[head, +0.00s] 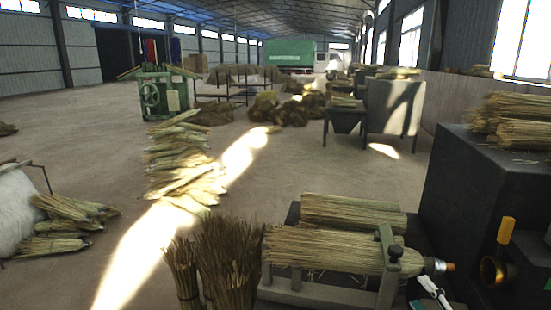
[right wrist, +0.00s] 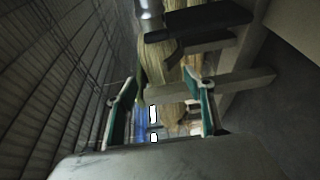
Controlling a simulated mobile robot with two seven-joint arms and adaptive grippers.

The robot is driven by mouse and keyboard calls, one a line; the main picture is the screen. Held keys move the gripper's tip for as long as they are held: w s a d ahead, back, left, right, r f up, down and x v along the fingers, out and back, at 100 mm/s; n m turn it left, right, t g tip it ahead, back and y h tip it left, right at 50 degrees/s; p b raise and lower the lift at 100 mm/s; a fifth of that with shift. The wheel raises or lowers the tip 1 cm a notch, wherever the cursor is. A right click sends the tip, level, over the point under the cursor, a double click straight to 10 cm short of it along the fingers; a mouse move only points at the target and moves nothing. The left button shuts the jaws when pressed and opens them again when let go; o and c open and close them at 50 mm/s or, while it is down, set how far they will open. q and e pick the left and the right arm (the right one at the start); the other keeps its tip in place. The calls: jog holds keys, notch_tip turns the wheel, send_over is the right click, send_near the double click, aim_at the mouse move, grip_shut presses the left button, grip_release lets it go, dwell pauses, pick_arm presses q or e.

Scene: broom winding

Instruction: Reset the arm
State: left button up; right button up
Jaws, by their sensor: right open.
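My right gripper (head: 433,291) shows only in part at the bottom right of the head view, close to the handle end of a broom bundle (head: 320,249). The bundle lies in a grey clamp frame (head: 388,262) on a dark bench. In the right wrist view, my right gripper (right wrist: 161,92) has its two teal-lined fingers spread apart. Nothing is held between them; straw (right wrist: 176,80) and a dark clamp bar show beyond. My left gripper is in neither view.
Another straw bundle (head: 352,211) lies behind the clamped one. Upright bundles (head: 215,265) stand at its left. A dark block (head: 480,200) with straw on top stands at the right, beside a yellow-handled part (head: 506,230). The floor at the middle left is partly clear.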

jog(key=s+a+f+m+g+h, duration=0.2)
jog(key=s+a+f+m+g, duration=0.4)
jog(key=s+f, duration=0.4)
jog(key=s+d+m+g+h, duration=0.2)
jog(key=s+d+m+h, duration=0.1)
jog(key=s, duration=0.4)
jog(key=s+d+m+g+h, duration=0.2)
jog(key=s+m+g+h, duration=0.15)
jog(key=s, duration=0.35)
jog(key=w+a+f+m+t+y, duration=0.1)
jog(key=a+f+m+t+y, duration=0.2)
jog(key=a+f+y, duration=0.5)
jog(key=a+f+t, duration=0.1)
jog(key=a+f, duration=0.4)
jog(key=a, duration=0.3)
jog(key=shift+w+a+f, duration=0.15)
jog(key=shift+w+f, duration=0.1)
jog(key=shift+w, duration=0.1)
jog(key=shift+t+y, duration=0.25)
